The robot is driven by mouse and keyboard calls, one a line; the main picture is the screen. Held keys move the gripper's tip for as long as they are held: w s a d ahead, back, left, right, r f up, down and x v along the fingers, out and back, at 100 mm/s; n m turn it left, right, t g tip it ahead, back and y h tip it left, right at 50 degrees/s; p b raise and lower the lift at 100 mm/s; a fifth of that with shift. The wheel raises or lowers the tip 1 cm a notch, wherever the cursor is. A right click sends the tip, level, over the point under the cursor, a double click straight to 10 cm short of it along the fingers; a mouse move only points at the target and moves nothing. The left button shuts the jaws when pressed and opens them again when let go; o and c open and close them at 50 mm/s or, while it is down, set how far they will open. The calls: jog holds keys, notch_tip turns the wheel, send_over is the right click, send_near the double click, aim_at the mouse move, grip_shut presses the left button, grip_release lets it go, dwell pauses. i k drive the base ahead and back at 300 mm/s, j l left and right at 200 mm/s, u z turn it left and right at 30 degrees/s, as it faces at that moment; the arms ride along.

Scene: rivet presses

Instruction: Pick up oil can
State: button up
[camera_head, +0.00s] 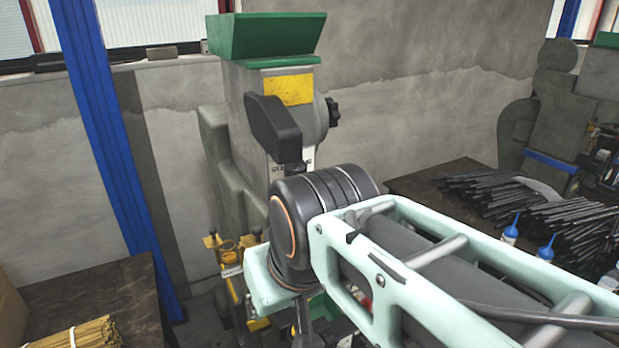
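Two small blue bottles with pointed spouts stand at the right, by the dark table's front edge. One bottle (511,231) has a white label, and the other bottle (546,249) is a little nearer and partly hidden by my arm. They look like oil containers, but I cannot tell which is the oil can. My mint-and-black arm crosses from the lower right to the middle, its joint in front of the press. My gripper's fingers are not visible; the arm's far end drops behind the links toward the bottom edge.
A grey-green rivet press (240,135) with a green hopper (265,36) stands in the middle. The dark table (440,182) at right holds many black rods (575,225). Another press (562,110) stands behind. A left table (105,292) carries tan sticks (85,333); a blue post (105,140) rises behind.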

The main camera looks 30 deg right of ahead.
aim_at(509, 235)
jog(key=z, duration=2.15)
